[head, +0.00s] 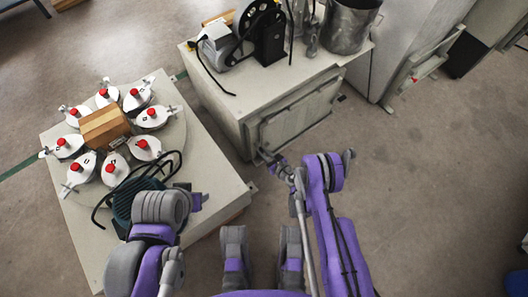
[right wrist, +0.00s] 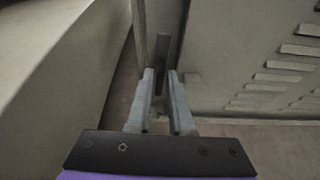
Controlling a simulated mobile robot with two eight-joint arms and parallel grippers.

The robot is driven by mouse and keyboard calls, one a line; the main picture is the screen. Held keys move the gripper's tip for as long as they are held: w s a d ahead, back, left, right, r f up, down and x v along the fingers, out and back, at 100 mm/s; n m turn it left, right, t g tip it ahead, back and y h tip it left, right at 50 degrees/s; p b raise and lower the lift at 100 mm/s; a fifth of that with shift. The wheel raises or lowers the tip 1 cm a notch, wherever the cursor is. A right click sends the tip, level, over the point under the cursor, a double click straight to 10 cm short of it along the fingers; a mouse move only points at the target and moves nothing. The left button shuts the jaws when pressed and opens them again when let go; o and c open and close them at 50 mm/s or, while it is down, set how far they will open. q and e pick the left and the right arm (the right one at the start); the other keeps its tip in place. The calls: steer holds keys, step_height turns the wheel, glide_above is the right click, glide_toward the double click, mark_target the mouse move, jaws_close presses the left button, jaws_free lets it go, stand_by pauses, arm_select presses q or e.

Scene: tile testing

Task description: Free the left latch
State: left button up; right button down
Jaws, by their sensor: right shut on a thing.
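A pale grey cabinet (head: 225,120) in the head view has a framed front panel (head: 300,115). My right gripper (head: 266,156) is at the lower left corner of that panel. In the right wrist view its two fingers (right wrist: 162,98) are close together around a thin dark grey strip (right wrist: 161,62), which looks like the left latch. They are shut on it. The louvred panel (right wrist: 225,50) is just right of the fingers. The latch is too small to make out in the head view. My left arm is at the lower left; its fingers cannot be made out.
A low pale platform (head: 75,215) at left carries a ring of white red-topped pots (head: 148,148) around a wooden block (head: 104,128). A grey machine (head: 225,45) and a metal bucket (head: 350,25) stand on the cabinet. The floor (head: 430,190) at right is clear.

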arm_select(q)
steer(key=shift+r+p, duration=0.35)
steer(key=shift+r, duration=0.2)
arm_select(e)
steer(key=shift+a+n, duration=0.1)
steer(key=shift+n, duration=0.2)
steer(key=c, duration=0.9)
jaws_free()
arm_select(q)
steer(key=shift+s, duration=0.1)
